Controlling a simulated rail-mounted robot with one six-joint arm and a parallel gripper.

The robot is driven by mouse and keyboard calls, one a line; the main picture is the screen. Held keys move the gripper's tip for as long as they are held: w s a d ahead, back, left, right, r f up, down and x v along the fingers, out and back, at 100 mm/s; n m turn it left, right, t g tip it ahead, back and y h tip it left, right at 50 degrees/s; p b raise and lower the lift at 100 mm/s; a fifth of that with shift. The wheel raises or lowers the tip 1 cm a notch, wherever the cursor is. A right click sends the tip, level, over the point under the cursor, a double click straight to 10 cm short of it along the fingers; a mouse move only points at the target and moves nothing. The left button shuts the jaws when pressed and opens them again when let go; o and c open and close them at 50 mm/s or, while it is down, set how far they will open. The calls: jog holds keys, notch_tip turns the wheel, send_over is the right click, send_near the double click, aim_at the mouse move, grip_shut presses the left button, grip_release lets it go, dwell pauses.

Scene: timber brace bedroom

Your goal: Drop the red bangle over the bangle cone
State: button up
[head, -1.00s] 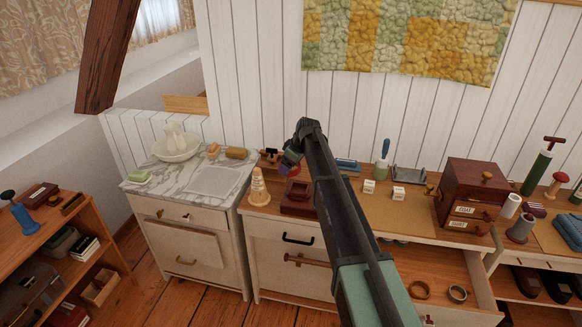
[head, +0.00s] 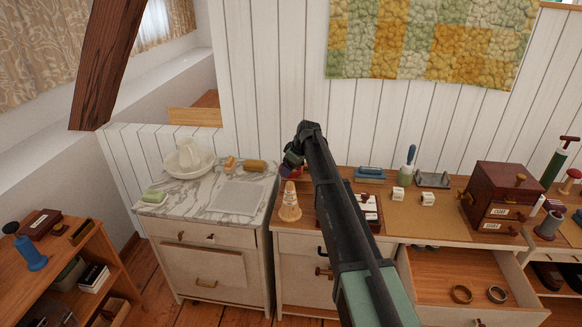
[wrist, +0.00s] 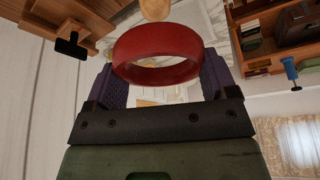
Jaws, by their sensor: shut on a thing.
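The red bangle (wrist: 155,62) is held upright between the dark purple finger pads of my gripper (wrist: 163,82) in the wrist view. In the head view, my gripper (head: 292,166) is small and dark at the arm's far end, with a bit of the red bangle (head: 291,173) below it. The bangle cone (head: 289,204) is pale wood and stands upright on the left end of the wooden dresser top. My gripper appears just above the cone's tip in the head view; the exact depth between them is unclear. The bangle is not around the cone.
A marble-topped cabinet (head: 207,215) with a bowl (head: 187,165) stands left of the dresser. An open drawer (head: 430,270) holds two rings. A dark red cabinet (head: 497,194) stands farther right.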

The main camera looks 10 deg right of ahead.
aim_at(289, 183)
jog(key=shift+f+b, duration=2.8)
jog(key=shift+f, duration=0.4)
jog(key=o, duration=0.8)
jog(key=shift+o, duration=0.2)
jog(key=p+v, duration=1)
jog(key=v, duration=0.1)
jog(key=shift+a+f, duration=0.1)
